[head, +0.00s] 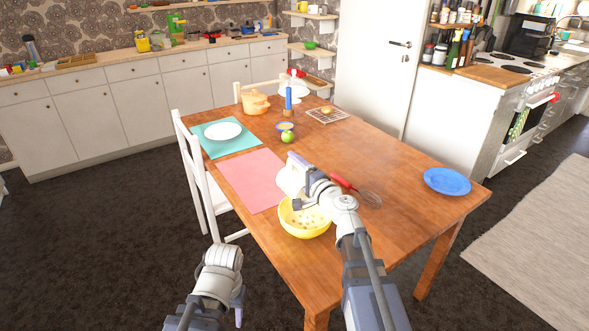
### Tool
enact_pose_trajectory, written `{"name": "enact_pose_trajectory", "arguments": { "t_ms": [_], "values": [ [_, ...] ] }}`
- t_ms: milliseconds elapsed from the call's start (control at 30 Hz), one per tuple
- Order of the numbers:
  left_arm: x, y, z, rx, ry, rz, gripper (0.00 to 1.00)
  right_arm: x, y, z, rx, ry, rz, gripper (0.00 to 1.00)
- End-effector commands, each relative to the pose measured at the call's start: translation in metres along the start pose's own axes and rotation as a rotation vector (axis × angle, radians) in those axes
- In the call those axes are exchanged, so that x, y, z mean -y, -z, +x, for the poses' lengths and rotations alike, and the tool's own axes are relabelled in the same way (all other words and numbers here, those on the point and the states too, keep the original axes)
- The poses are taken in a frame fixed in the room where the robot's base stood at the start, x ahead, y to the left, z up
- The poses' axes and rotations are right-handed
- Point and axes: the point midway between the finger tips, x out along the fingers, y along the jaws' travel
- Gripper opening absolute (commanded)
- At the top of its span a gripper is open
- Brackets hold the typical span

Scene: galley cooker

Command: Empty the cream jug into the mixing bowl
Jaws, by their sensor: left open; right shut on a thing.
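The yellow mixing bowl (288,226) stands on the wooden table, with small pale bits visible inside it. My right gripper (297,163) is above and just behind the bowl, shut on a white thing that looks like the cream jug (286,184). The gripper and wrist hide much of the jug, so I cannot tell its tilt or whether cream is leaving it. My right arm also covers part of the bowl's far rim. My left gripper (239,307) is low in front of the table's left edge, open, mostly hidden behind its own wrist, apart from everything.
A green apple (287,136), an orange pot (255,102) and a wire rack (328,115) are further back. A blue plate (447,181) sits right; the table between is clear.

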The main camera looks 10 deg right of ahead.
Motion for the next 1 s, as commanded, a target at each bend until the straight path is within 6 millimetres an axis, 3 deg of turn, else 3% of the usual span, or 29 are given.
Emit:
{"name": "enact_pose_trajectory", "arguments": {
  "t_ms": [267,700,1000],
  "values": [
    [0.000,0.000,-0.003,0.000,0.000,0.000,0.50,0.002,0.000,0.001,0.000,-0.005,0.000,0.00],
    [0.004,-0.003,-0.046,0.000,0.000,0.000,0.50,0.010,0.000,0.017,0.003,-0.167,-0.001,0.00],
    [0.005,-0.003,-0.052,0.000,0.000,0.000,0.50,0.006,0.000,0.019,0.000,-0.210,0.000,0.00]
  ]
}}
